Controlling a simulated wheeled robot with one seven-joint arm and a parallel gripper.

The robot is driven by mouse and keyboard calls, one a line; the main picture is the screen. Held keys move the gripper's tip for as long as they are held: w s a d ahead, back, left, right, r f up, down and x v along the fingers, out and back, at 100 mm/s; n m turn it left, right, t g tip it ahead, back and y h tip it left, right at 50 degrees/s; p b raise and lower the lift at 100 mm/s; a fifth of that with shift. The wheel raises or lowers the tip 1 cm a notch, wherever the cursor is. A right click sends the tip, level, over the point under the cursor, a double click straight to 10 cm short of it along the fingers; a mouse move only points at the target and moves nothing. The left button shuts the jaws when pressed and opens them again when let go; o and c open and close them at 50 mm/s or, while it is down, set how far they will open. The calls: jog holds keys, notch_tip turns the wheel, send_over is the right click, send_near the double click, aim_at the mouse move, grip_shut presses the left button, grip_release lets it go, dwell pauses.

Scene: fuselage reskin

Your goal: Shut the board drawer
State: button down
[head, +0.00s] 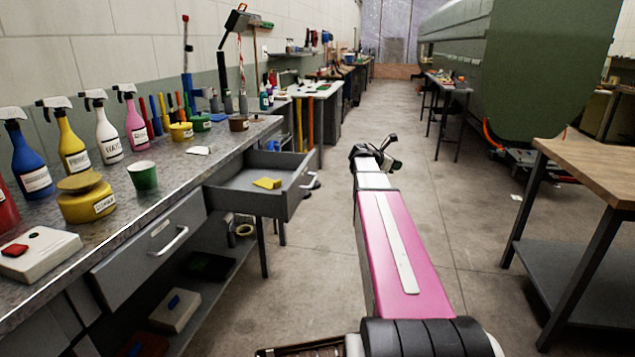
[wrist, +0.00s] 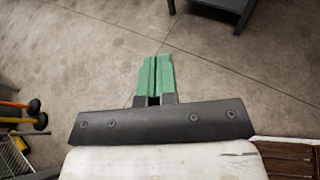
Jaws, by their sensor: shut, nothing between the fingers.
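The board drawer (head: 262,182) is a grey drawer under the left workbench, pulled out into the aisle. A yellow item (head: 267,183) lies inside it. Its pale handle (head: 311,181) is on the front face. A second grey drawer (head: 150,250) nearer to me is shut. My pink and white arm reaches forward to the right of the open drawer. In the wrist view my gripper (wrist: 155,78) has its green fingers together and empty above bare floor. In the head view its fingers are hidden or too small to make out. The drawer is not identifiable in the wrist view.
The workbench (head: 185,190) on the left carries spray bottles, a yellow tin (head: 86,200) and a green cup (head: 143,176). A wooden-topped table (head: 590,165) stands at the right. The concrete aisle between them is clear.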

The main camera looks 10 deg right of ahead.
jog(key=w+f+n+t+y, duration=0.25)
jog(key=w+n+t, duration=0.35)
jog(key=w+t, duration=0.3)
jog(key=w+a+f+n+t+y, duration=0.25)
jog(key=a+n+t+y, duration=0.35)
jog(key=n+y, duration=0.4)
jog(key=s+a+f+n+g+y, duration=0.4)
jog(key=s+a+n+g+y, duration=0.55)
jog(key=s+n+y, duration=0.75)
jog(key=w+a+r+m+y, duration=0.2)
jog(key=w+a+r+m, duration=0.1)
jog(key=w+a, duration=0.6)
jog(key=a, duration=0.3)
jog(key=shift+a+t, duration=0.3)
jog(key=shift+t, duration=0.05)
jog(key=shift+y, duration=0.25)
jog(key=shift+m, duration=0.3)
jog(key=f+x, duration=0.2)
jog(key=x, duration=0.7)
jog(key=f+x, duration=0.1)
jog(key=x, duration=0.8)
jog(key=a+f+x, duration=0.1)
jog(key=f+x, duration=0.1)
jog(key=x, duration=0.7)
jog(key=shift+w+a+f, duration=0.25)
jog(key=shift+w+a, duration=0.05)
jog(key=shift+w, duration=0.2)
jog(key=shift+w+a, duration=0.1)
jog(key=shift+a, duration=0.05)
